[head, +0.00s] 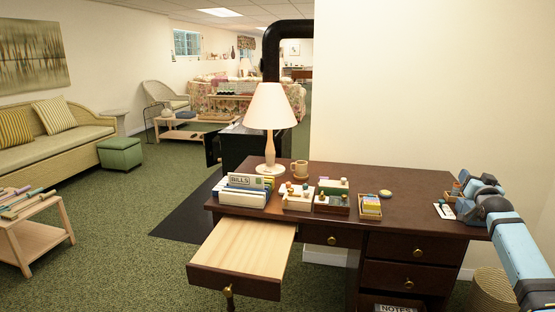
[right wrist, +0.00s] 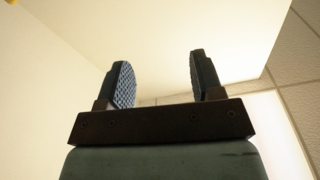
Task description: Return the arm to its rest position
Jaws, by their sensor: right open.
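My right arm (head: 520,248) comes in from the right edge of the head view, with blue links and dark joints. It reaches over the right end of the brown desk (head: 440,225). In the right wrist view, my right gripper (right wrist: 158,80) is open. Its two ridged dark fingers stand apart with nothing between them, and pale wall and ceiling show behind. The fingertips are hard to make out in the head view. My left gripper is not in view.
The desk's left drawer (head: 245,252) is pulled out and looks empty. A low drawer marked NOTES (head: 395,308) also shows. A lamp (head: 269,110), a BILLS holder (head: 243,190), a mug (head: 300,169) and small trays stand on the desk. A basket (head: 492,290) is below my arm.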

